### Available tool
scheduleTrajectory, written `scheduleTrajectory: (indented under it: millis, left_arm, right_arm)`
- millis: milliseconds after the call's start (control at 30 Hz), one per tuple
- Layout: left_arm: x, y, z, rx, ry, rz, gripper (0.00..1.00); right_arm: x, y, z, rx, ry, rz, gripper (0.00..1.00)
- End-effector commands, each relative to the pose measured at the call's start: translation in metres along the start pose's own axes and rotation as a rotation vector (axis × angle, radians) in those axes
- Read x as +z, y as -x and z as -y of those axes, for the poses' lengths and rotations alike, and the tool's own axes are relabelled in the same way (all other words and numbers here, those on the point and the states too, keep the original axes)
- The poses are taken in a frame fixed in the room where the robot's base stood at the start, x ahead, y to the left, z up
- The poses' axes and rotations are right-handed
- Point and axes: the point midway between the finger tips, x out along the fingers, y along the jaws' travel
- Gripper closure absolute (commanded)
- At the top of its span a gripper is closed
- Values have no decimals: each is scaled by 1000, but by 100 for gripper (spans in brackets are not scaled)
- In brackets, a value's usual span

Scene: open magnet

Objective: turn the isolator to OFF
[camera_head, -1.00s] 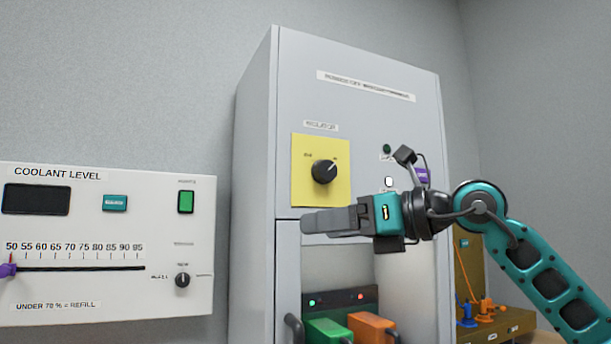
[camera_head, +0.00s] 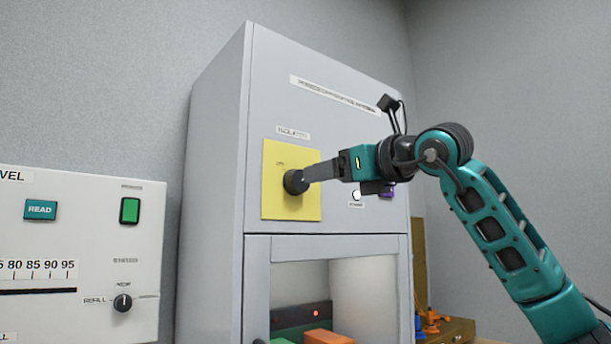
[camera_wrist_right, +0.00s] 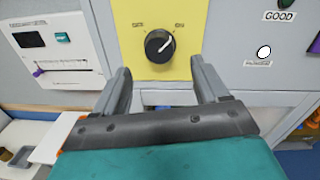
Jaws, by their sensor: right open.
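The isolator is a round black knob (camera_head: 293,184) on a yellow plate (camera_head: 275,158) on the front of the grey cabinet. In the right wrist view the knob (camera_wrist_right: 159,46) has a white pointer line aimed up and right, toward the ON label; the OFF label is at upper left. My right gripper (camera_head: 308,174) is at the knob and partly covers it in the head view. In the wrist view my right gripper (camera_wrist_right: 161,72) is open, with the knob showing ahead of the gap between its fingers. Whether they touch it is unclear. My left gripper is out of view.
A white button (camera_head: 356,195) and a purple part (camera_head: 388,192) sit right of the plate. Below is a cabinet opening with an orange block (camera_head: 328,337). A coolant panel (camera_head: 95,205) stands at the left, with a green switch (camera_head: 130,210) and a small knob (camera_head: 122,302).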

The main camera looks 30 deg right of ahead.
Motion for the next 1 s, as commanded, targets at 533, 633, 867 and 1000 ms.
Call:
scheduleTrajectory:
  millis: [533, 633, 867, 1000]
  left_arm:
    - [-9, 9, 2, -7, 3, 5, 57]
    - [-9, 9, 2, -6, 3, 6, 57]
    - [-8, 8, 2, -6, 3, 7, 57]
    - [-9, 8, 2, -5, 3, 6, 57]
  right_arm:
    - [0, -70, 0, 1, 0, 0, 27]
    - [0, -70, 0, 1, 0, 0, 27]
    - [0, -70, 0, 1, 0, 0, 35]
    - [0, -70, 0, 1, 0, 0, 49]
